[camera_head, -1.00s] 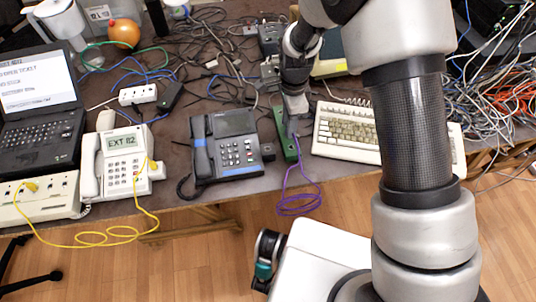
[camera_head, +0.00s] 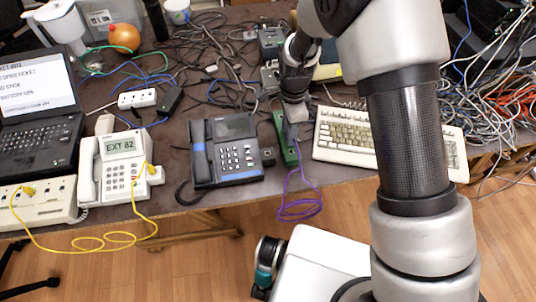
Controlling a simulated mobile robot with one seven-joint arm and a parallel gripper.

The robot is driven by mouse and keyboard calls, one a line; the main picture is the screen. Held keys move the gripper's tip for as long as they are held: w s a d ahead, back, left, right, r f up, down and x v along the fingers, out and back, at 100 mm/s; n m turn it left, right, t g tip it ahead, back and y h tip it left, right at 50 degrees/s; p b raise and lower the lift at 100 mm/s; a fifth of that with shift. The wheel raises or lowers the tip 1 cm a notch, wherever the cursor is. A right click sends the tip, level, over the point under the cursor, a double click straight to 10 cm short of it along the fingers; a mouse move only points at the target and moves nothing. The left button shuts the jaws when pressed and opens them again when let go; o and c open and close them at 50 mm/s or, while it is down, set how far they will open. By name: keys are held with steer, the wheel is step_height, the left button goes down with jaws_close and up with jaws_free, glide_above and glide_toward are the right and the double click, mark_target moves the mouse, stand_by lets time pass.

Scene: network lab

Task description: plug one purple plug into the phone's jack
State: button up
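A dark desk phone (camera_head: 227,150) with a blue strip and a grey screen sits near the front edge of the table. A purple cable (camera_head: 300,207) hangs in loops over the table's front edge, below a green box (camera_head: 286,140). The purple plugs and the phone jack are too small or hidden to make out. Whether the fingers are shut on a plug does not show.
A beige keyboard (camera_head: 346,135) lies just right of the green box. A white power strip (camera_head: 138,97) and tangled dark cables lie behind the phones. Tangled cables (camera_head: 500,90) fill the right.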

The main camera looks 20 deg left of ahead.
jaws_close()
steer(key=shift+r, duration=0.2)
steer(key=shift+r+p, duration=1.45)
steer(key=shift+r, duration=0.5)
